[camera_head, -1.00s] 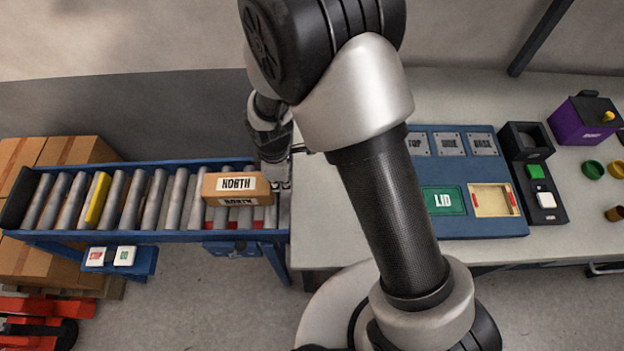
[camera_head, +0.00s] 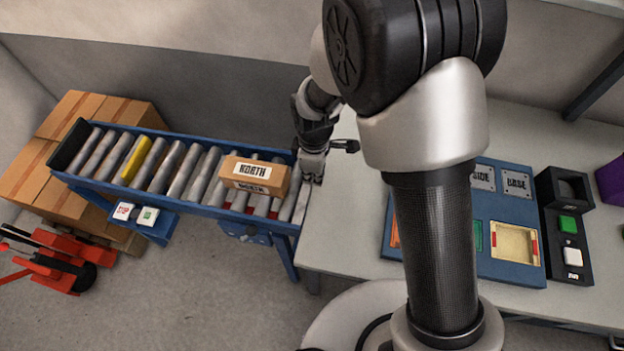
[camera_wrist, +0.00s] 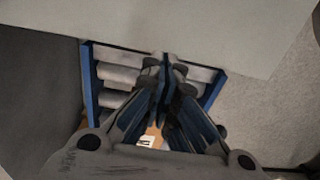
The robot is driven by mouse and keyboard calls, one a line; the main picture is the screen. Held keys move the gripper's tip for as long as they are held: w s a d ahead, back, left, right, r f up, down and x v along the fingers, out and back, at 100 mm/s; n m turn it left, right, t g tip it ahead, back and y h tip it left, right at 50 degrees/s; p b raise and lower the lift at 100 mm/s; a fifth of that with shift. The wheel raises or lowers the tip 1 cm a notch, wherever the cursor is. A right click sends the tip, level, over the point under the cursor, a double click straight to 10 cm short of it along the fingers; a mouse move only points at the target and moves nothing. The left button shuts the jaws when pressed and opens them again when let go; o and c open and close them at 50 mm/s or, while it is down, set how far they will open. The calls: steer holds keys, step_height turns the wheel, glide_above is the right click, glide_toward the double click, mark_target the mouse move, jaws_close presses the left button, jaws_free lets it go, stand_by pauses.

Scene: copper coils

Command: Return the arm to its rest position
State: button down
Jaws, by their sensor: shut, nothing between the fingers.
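My arm stands in front of the bench in the head view, with its elbow raised at the top. My gripper (camera_head: 312,172) hangs at the right end of the roller conveyor, just right of the cardboard box marked NORTH (camera_head: 254,175). In the wrist view my gripper (camera_wrist: 165,62) has its fingers brought together at the tips, with nothing held. Conveyor rollers (camera_wrist: 118,75) show beyond the fingers. A small part of a cardboard box with a white label (camera_wrist: 150,141) shows below and between them. The arm hides part of the blue panel.
The blue-framed conveyor (camera_head: 180,205) runs left, with STOP and GO buttons (camera_head: 134,214) at its front. The bench (camera_head: 345,240) holds a blue panel (camera_head: 510,270) and a black button unit (camera_head: 572,235). Stacked cartons (camera_head: 60,185) and a red pallet truck (camera_head: 60,260) stand left.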

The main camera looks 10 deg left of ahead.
step_height(320, 180, up, 7)
steer(key=a+p, duration=0.1)
steer(key=shift+a, duration=0.15)
